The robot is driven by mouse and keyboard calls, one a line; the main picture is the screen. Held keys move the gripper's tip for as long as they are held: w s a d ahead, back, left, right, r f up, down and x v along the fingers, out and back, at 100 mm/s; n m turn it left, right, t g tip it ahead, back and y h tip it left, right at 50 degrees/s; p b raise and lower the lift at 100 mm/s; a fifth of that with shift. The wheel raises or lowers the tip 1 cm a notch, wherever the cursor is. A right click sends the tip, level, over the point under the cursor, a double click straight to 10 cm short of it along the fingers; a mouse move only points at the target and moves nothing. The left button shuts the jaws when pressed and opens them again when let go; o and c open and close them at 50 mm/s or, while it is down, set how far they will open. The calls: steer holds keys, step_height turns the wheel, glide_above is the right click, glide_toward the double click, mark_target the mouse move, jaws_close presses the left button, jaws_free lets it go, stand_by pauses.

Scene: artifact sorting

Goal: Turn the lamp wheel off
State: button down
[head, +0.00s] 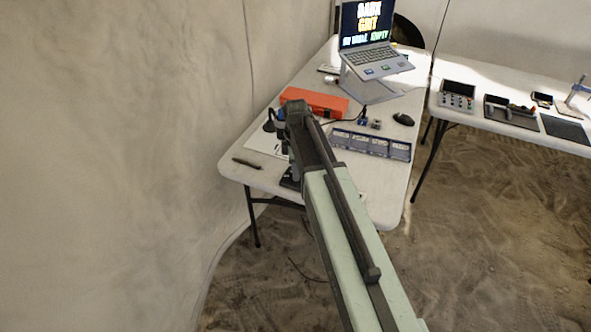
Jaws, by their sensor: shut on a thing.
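My gripper (285,146) is at the far end of my pale green arm, low over the left part of the near table (237,172). It is small and dark here, partly covered by the arm's end, and its fingertips are hard to make out. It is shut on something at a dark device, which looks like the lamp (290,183). The lamp wheel itself is hidden behind my arm and gripper. I cannot tell from this view whether the lamp is lit.
An orange case (322,104) lies just behind my arm's end. A laptop (368,55) on a stand, a mouse (403,119) and a labelled tray (375,145) are to the right. A dark pen-like tool (246,163) lies front left. A second table (470,118) holds several devices.

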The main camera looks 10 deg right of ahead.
steer(key=c, duration=0.9)
jaws_free()
steer(key=shift+c, duration=0.2)
steer(key=shift+r, duration=0.1)
step_height(320, 180, up, 8)
steer(key=p, duration=0.8)
steer(key=shift+a, duration=0.1)
steer(key=shift+f, duration=0.2)
